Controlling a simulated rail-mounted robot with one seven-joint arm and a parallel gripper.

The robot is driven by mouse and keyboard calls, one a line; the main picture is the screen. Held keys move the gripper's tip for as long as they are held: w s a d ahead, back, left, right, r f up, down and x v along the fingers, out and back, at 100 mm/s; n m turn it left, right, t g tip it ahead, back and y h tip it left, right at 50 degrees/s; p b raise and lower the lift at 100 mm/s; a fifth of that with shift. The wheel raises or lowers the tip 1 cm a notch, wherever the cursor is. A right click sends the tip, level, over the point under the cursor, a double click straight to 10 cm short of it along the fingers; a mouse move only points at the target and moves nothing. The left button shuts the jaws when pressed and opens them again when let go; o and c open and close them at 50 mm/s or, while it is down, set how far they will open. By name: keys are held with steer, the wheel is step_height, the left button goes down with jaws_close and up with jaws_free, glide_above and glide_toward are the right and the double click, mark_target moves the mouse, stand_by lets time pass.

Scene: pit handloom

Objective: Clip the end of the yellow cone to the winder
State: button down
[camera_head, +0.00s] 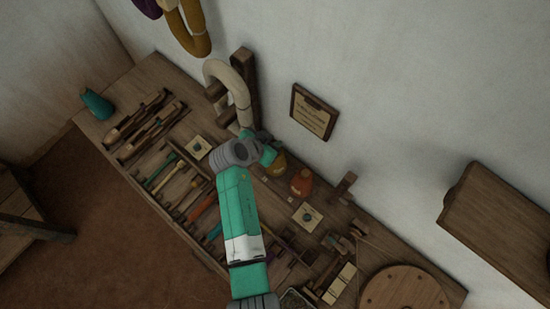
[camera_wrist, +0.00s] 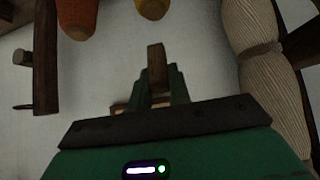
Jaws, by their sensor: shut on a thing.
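The yellow cone (camera_head: 277,165) stands at the back of the bench in the head view, partly covered by my wrist. Its end shows at the top edge of the wrist view (camera_wrist: 152,8). My gripper (camera_wrist: 157,75) is shut on a small brown wooden piece (camera_wrist: 156,60), held between its green fingers; I cannot tell exactly what it is. In the head view my gripper is beside the yellow cone, its fingers mostly hidden by the wrist. No yarn end is clear. A round wooden wheel (camera_head: 402,291) lies at the bench's right end; I cannot tell whether it is the winder.
An orange cone (camera_head: 301,182) stands right of the yellow one. A wooden post (camera_head: 245,80) with a cream skein (camera_head: 232,82) rises close to my wrist. A small post (camera_head: 345,185) stands right. Tools cover the bench front. A plaque (camera_head: 314,111) hangs on the wall.

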steer(key=shift+w+a+r, duration=0.15)
steer(key=shift+w+r, duration=0.15)
steer(key=shift+w, duration=0.1)
steer(key=shift+f+b, duration=2)
steer(key=shift+f, duration=0.65)
steer(key=shift+s+r, duration=0.1)
steer(key=shift+r, duration=0.05)
step_height(320, 180, up, 5)
steer(key=p, duration=0.4)
steer(key=shift+f, duration=0.2)
